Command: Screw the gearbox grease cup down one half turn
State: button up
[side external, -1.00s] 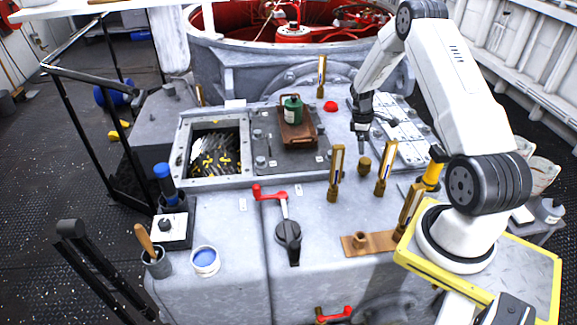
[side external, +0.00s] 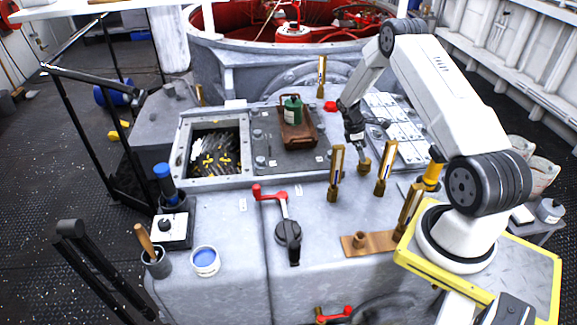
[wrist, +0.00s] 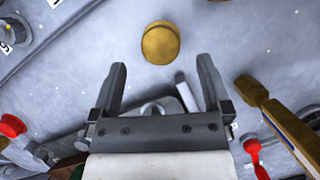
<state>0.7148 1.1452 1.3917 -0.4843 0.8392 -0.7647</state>
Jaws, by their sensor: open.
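The grease cup is a small round brass cup (side external: 364,166) standing on the grey gearbox top between two upright brass gauges. In the wrist view the brass cup (wrist: 160,43) shows its round cap just beyond the fingertips, roughly centred between them. My gripper (side external: 358,146) is tilted, close above the cup and slightly to its left in the side view. In the wrist view my gripper (wrist: 162,67) has its two dark fingers wide apart with nothing between them. The cup appears clear of both fingers. Its threaded base is not visible.
Brass gauges stand left (side external: 337,173) and right (side external: 384,168) of the cup. A red-handled crank (side external: 285,230) and a brown tray with a green can (side external: 292,108) are to the left. An open hatch (side external: 215,150) lies farther left.

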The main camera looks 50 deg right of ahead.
jog(key=shift+x, duration=2.15)
jog(key=shift+c, duration=0.2)
jog(key=c, duration=1.2)
jog(key=shift+c, duration=0.2)
jog(key=m+y, duration=0.1)
jog(key=m, duration=0.3)
jog(key=shift+y, duration=0.3)
jog(key=m+y, duration=0.1)
jog(key=m, duration=0.3)
jog(key=m+y, duration=0.1)
jog(key=m, duration=0.2)
jog(key=shift+m+y, duration=0.3)
jog(key=shift+y, duration=0.1)
jog(key=shift+r+m+t+y, duration=0.1)
jog(key=shift+m+t+y, duration=0.5)
jog(key=shift+m, duration=1.3)
